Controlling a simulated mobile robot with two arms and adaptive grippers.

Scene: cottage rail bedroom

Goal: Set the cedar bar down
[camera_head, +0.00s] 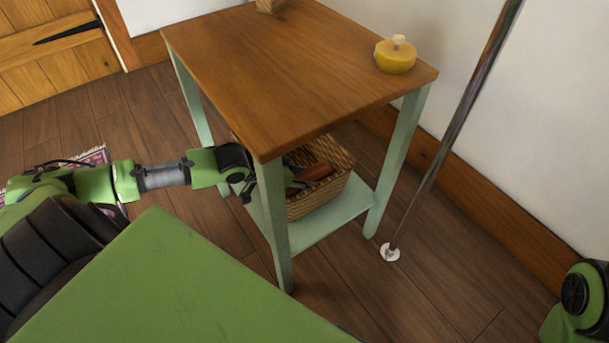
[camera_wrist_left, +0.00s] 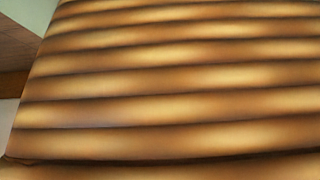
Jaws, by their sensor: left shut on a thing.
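My left arm reaches in under the tabletop from the left, and its gripper (camera_head: 293,184) is at the wicker basket (camera_head: 335,195) on the lower shelf. The gripper is shut on a reddish-brown bar (camera_head: 316,172), which seems to be the cedar bar. The bar is in or just over the basket's opening; I cannot tell whether it touches the basket. The table's front leg and top hide part of the gripper. In the left wrist view the basket's woven side (camera_wrist_left: 170,95) fills nearly the whole picture, with no fingers or bar visible.
The small table (camera_head: 290,60) has a wooden top and pale green legs, with a lower shelf (camera_head: 320,232). On top are a round yellow object (camera_head: 395,57) with a pale knob and a wooden block (camera_head: 270,5). A metal pole (camera_head: 440,150) stands at the right.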

